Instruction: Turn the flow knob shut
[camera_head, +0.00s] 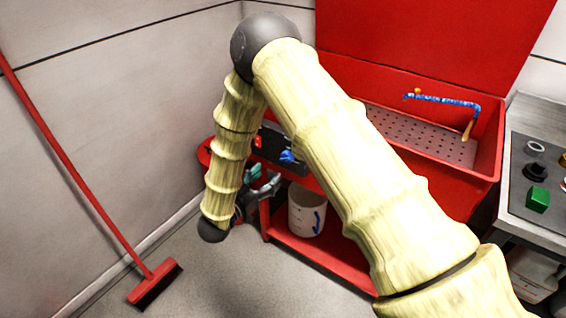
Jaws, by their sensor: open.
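A red parts washer stands ahead with a dark control panel (270,138) on its front. A blue knob (288,156) sits on this panel, partly behind my arm; it looks like the flow knob, but its turn position is too small to tell. A small red switch (258,142) is to its left. My gripper (268,181) is open and empty, below and slightly left of the blue knob, apart from it as far as I can tell. My arm hides part of the washer front.
The washer basin (485,160) has a perforated floor and a blue hose spout (440,98). A white bucket (305,212) stands on the red lower shelf (320,258). A red broom (155,283) leans at left. A grey bench (520,215) with small parts is at right.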

